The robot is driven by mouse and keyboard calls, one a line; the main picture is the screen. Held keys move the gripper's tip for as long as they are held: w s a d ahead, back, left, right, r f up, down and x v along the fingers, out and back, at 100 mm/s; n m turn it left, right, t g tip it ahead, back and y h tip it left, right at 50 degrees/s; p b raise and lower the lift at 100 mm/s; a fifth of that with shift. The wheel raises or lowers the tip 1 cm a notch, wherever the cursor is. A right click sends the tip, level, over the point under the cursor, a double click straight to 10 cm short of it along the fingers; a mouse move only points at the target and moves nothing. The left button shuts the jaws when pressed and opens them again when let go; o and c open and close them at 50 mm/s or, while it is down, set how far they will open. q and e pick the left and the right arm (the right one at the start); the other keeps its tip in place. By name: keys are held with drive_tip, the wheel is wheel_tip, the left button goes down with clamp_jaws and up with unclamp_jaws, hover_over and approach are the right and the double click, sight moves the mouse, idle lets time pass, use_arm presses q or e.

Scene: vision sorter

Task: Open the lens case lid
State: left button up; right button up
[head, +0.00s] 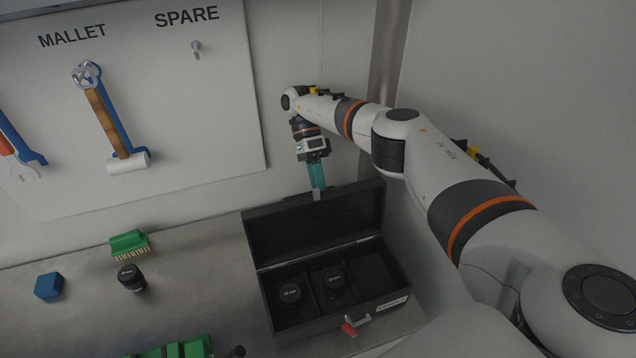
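The dark lens case (390,312) stands on the bench at the lower centre. Its lid (275,235) is raised and leans back, so the inside shows. Two black lenses sit in it, one in the left compartment (290,294) and one in the middle compartment (335,279); the right compartment looks empty. My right gripper (317,190) points down at the lid's upper edge, close to or touching a small grey tab there. Its teal fingers are seen edge-on, so their gap cannot be made out. My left gripper is not in view.
A black lens (131,279), a green brush (128,244) and a blue block (48,286) are on the bench left of the case. A red-handled latch (353,326) is at the case's front. A mallet (108,120) hangs on the wall board.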

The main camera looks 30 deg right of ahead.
drive_tip(key=shift+w, duration=0.1)
drive_tip(key=shift+d+r, duration=0.1)
drive_tip(key=shift+r, duration=0.05)
idle(0.6)
wheel_tip(320, 180, up, 10)
drive_tip(key=p, duration=0.1)
drive_tip(key=shift+f, duration=0.2)
idle(0.6)
